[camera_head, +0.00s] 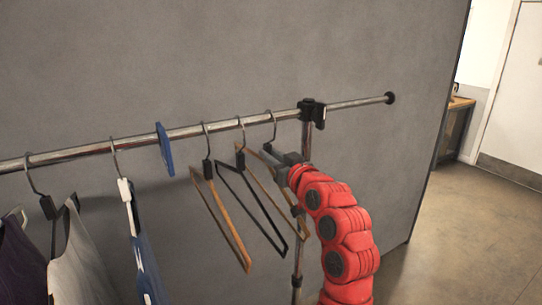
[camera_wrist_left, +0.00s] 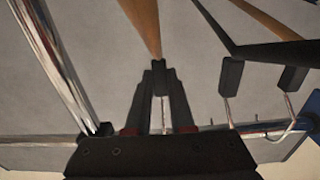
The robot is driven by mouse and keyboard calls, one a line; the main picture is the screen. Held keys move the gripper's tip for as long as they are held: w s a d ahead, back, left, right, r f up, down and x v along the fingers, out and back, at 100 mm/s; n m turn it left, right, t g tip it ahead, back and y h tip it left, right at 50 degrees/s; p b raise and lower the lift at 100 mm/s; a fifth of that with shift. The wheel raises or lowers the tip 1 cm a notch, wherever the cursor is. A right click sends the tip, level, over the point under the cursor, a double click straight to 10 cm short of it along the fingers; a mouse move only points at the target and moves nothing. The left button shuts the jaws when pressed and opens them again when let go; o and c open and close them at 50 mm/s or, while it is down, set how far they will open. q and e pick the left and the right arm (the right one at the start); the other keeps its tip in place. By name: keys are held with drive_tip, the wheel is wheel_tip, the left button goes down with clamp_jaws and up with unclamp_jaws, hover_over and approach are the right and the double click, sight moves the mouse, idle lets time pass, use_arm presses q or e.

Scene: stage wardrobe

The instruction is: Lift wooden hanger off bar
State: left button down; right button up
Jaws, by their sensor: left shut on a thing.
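A wooden hanger (camera_head: 263,175) with a dark neck and metal hook is at the right end of the hanging row. Its hook (camera_head: 274,126) is at the bar (camera_head: 230,127); I cannot tell whether it rests on it. My left gripper (camera_head: 275,153) reaches in from the right of the hanger and is shut on its neck, just below the hook. In the left wrist view, the fingers (camera_wrist_left: 160,80) close on the dark neck, with the wooden arm (camera_wrist_left: 144,18) extending away. My right gripper is not in view.
A black hanger (camera_head: 262,207) and another wooden hanger (camera_head: 221,219) hang close to the left. Further left are a blue divider (camera_head: 165,149) and hanging clothes (camera_head: 75,265). The rack's upright and black clamp (camera_head: 311,112) stand close to the right. A grey wall (camera_head: 240,55) is behind.

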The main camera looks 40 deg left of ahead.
use_arm(q)
drive_tip(key=shift+r, duration=0.1)
idle(0.5)
drive_tip(key=shift+r, duration=1.6)
drive_tip(key=shift+d, duration=0.1)
drive_tip(key=b+v, duration=0.2)
drive_tip(key=v, duration=0.5)
drive_tip(key=shift+s+d+b, duration=0.2)
drive_tip(key=shift+d+b, duration=0.15)
drive_tip(key=shift+b, duration=0.05)
drive_tip(key=v, duration=4)
drive_tip(key=shift+b, duration=0.35)
